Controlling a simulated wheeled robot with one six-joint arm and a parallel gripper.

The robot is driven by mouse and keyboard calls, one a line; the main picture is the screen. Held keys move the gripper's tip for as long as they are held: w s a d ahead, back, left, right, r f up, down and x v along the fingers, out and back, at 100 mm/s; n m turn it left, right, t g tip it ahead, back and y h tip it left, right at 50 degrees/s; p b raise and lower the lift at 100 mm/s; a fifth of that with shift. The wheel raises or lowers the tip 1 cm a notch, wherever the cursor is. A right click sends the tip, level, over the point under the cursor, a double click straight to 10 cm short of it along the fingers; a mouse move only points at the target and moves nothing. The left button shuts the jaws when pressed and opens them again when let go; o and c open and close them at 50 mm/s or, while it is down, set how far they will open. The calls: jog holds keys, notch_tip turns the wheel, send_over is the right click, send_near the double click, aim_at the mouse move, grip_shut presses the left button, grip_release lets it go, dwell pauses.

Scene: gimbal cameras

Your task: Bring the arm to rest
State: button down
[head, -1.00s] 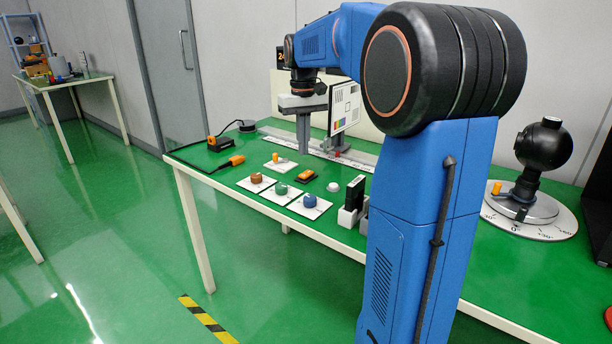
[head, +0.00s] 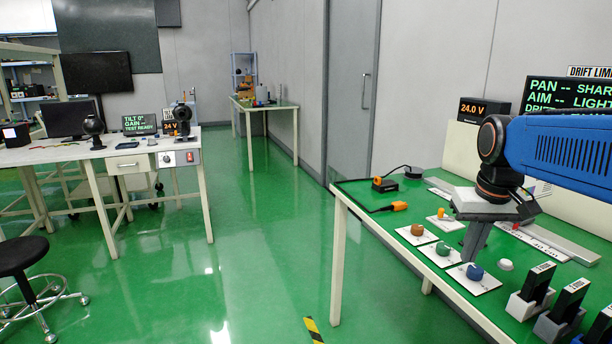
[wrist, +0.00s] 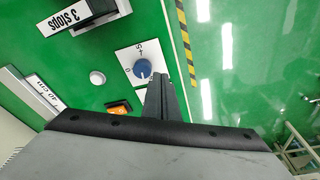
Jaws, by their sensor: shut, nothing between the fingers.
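My gripper (head: 470,258) hangs from my blue arm at the right of the head view, pointing down over the green bench (head: 400,255). Its narrow fingers are together and empty.
Dark upright modules (head: 537,283) stand in holders at the bench's near right. An orange-tipped switch plate (head: 441,216), a white button (head: 505,265) and a cable plug (head: 399,206) are close by. Open green floor (head: 250,260) lies left, before a white workbench (head: 100,150) and a black stool (head: 22,256).

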jog(key=s+a+f+t, duration=0.1)
jog(key=s+a+f, duration=0.2)
jog(key=s+f, duration=0.2)
jog(key=s+a+f+n+t, duration=0.1)
jog(key=s+a+f, duration=0.2)
jog(key=s+f, duration=0.3)
jog(key=s, duration=0.5)
jog(key=shift+f+t, duration=0.15)
jog(key=shift+t, duration=0.15)
jog(key=shift+w, duration=0.1)
